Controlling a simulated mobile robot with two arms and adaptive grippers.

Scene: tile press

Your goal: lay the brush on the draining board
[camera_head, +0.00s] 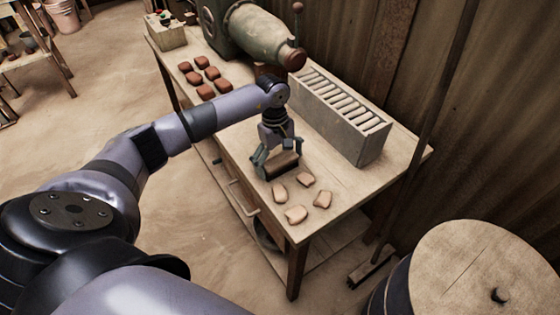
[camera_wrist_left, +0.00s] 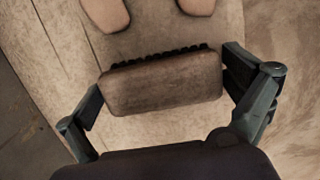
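The brush (camera_head: 284,164) is a brown block with dark bristles, at the front part of the wooden bench near several pale tiles. It also shows large in the left wrist view (camera_wrist_left: 163,84), bristles along its far edge. My left gripper (camera_head: 279,157) points down over it with one finger at each end. In the left wrist view the fingers (camera_wrist_left: 165,88) meet the brush's ends with no clear gap. I cannot tell whether the brush touches the bench top. No surface is clearly recognisable as the draining board. My right gripper is out of view.
Pale tiles (camera_head: 296,214) lie just in front of the brush. A grey slotted rack (camera_head: 370,151) stands along the bench's back side. Brown blocks (camera_head: 206,92) and a green machine (camera_head: 250,30) are farther off. A barrel (camera_head: 470,265) stands front right.

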